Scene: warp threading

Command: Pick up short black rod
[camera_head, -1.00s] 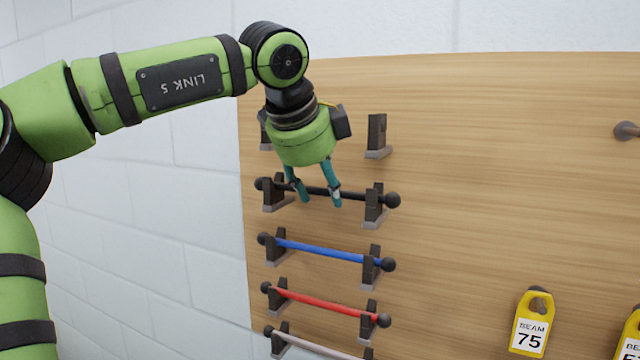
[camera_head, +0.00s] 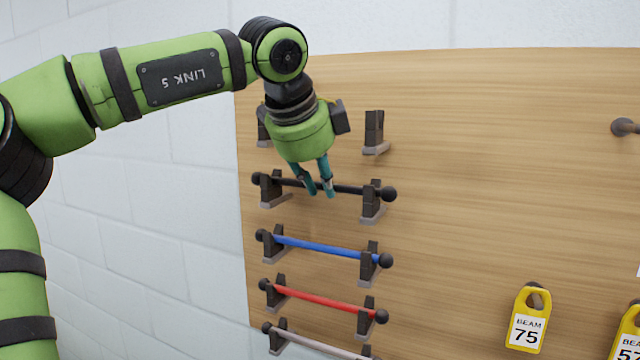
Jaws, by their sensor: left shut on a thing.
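The short black rod (camera_head: 350,189) has round ball ends and rests across two dark brackets on the wooden board. My left gripper (camera_head: 320,192) comes down from above with its teal fingers shut on the middle of the rod. The fingers hide a small part of the rod. The rod still sits in its brackets at both ends. My right gripper is not in view.
Below hang a blue rod (camera_head: 325,246), a red rod (camera_head: 322,299) and a pale rod (camera_head: 310,344) on similar brackets. An empty bracket (camera_head: 374,130) stands above. A yellow tag marked BEAM 75 (camera_head: 527,325) hangs lower right. The board's middle right (camera_head: 480,180) is bare.

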